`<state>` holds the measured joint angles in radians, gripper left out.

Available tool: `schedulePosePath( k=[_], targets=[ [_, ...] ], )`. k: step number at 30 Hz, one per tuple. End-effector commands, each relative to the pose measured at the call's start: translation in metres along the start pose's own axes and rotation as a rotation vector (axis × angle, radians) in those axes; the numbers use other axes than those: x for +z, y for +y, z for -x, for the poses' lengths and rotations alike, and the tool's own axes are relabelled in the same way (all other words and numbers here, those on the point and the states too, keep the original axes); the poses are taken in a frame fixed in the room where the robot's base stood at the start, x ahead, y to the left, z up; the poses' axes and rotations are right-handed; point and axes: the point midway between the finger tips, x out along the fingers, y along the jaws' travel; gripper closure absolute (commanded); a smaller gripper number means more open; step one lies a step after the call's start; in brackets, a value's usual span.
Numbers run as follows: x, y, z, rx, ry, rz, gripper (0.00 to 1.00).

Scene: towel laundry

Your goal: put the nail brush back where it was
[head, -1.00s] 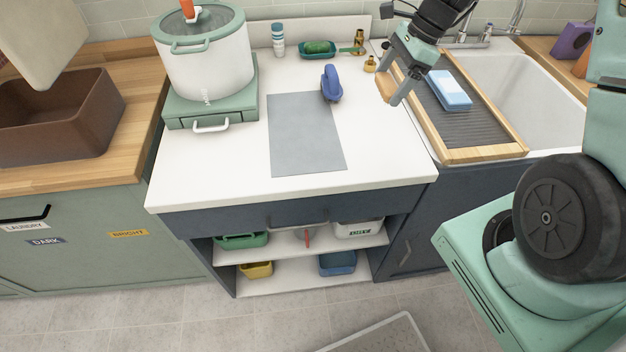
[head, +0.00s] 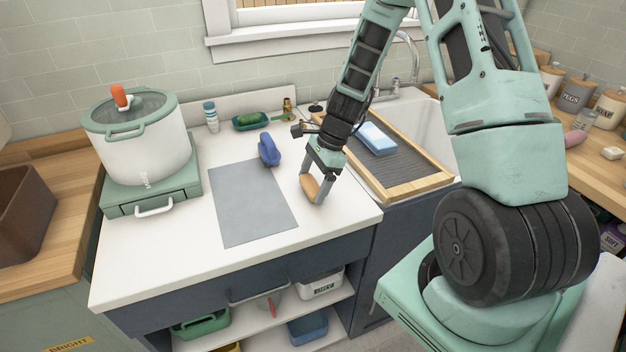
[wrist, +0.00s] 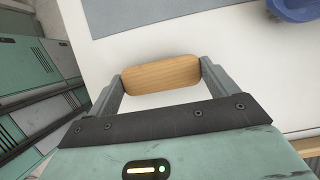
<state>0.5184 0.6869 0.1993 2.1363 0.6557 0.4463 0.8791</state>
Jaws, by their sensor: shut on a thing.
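The nail brush (head: 311,188) shows as a rounded, pale wooden block between the two fingertips of my gripper (head: 312,187). In the wrist view the wooden block (wrist: 161,75) spans the gap between both fingers of my gripper (wrist: 161,76), and both touch its ends. Bristles are not visible. It is over the right front part of the white counter (head: 270,262), right of the grey mat (head: 250,205); I cannot tell whether it touches the counter.
A blue handled object (head: 268,150) stands behind the mat. A green dish (head: 250,122), a striped bottle (head: 211,117) and a brass bottle (head: 288,108) stand at the back. A wood-framed drainboard (head: 425,184) bears a blue-white sponge (head: 377,139). A pot (head: 140,140) stands left.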

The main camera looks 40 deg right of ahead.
Motion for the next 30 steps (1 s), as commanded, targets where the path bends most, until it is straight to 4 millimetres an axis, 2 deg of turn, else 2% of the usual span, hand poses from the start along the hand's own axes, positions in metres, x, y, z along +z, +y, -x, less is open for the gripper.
schedulePosePath(
  k=[10,11,12,19,23,26,30],
  targets=[
    [-0.002,0.000,-0.004,-0.001,0.000,0.001,0.36],
    [-0.002,0.000,-0.004,-0.001,0.000,0.001,0.12],
    [-0.001,0.000,-0.003,-0.001,0.000,0.001,0.01],
    [-0.001,0.000,-0.002,-0.001,0.000,0.001,0.00],
    [0.000,-0.001,0.006,-0.004,0.001,0.001,0.00],
    [0.000,-0.002,0.021,-0.007,0.002,0.002,0.00],
    [0.000,-0.002,0.051,-0.008,0.002,0.001,0.00]
  ],
)
